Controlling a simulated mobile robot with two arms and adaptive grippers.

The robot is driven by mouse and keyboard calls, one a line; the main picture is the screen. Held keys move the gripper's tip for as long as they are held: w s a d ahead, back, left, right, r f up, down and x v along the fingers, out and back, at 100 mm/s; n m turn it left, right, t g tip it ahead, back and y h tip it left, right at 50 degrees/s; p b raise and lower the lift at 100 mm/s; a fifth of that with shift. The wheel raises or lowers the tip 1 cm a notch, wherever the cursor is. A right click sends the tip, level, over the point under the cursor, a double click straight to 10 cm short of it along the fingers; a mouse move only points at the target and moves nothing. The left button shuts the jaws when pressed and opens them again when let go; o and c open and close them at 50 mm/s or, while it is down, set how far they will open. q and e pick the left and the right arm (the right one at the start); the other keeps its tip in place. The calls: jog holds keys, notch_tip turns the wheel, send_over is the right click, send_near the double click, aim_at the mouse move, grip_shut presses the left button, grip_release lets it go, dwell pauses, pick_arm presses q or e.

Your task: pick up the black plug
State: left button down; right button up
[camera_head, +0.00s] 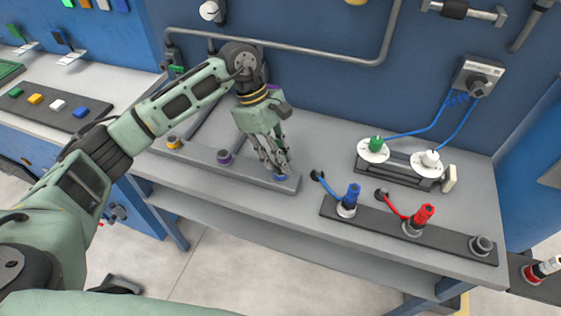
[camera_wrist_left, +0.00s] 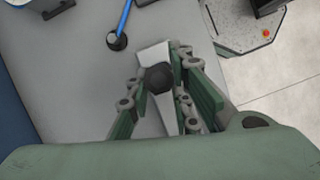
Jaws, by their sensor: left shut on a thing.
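My left gripper (camera_head: 280,168) reaches down to the right end of a long grey bar (camera_head: 200,150) on the bench. A blue ring (camera_head: 280,177) shows on the bar just under its fingertips. In the left wrist view, the fingers (camera_wrist_left: 162,82) are shut on a dark, round-topped thing (camera_wrist_left: 159,79), which looks like the black plug. In the head view the fingers hide it. I cannot tell whether it is still seated in the bar. My right gripper is not in view.
The bar also has an orange ring (camera_head: 174,142) and a purple ring (camera_head: 225,157). To the right, a dark bar holds a blue connector (camera_head: 350,198) and a red connector (camera_head: 421,216). Green (camera_head: 376,145) and white (camera_head: 430,158) connectors stand behind. A grey pipe (camera_head: 300,48) runs along the wall.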

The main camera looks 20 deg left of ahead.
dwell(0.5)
pick_arm(q)
jog(key=shift+r, duration=0.3)
jog(key=r, duration=0.2)
jog(key=r+b, duration=0.1)
jog(key=shift+s+d+r, duration=0.15)
jog(key=shift+d+r, duration=0.2)
jog(key=shift+d, duration=0.05)
jog(key=s+d+r+b, duration=0.2)
jog(key=d+r, duration=0.4)
jog(key=d, duration=0.4)
jog(key=shift+s+d+r, duration=0.25)
jog(key=shift+s+r, duration=0.1)
jog(key=shift+s, duration=0.3)
notch_tip(320, 180, up, 8)
jog(key=p, duration=0.4)
jog(key=shift+w, duration=0.25)
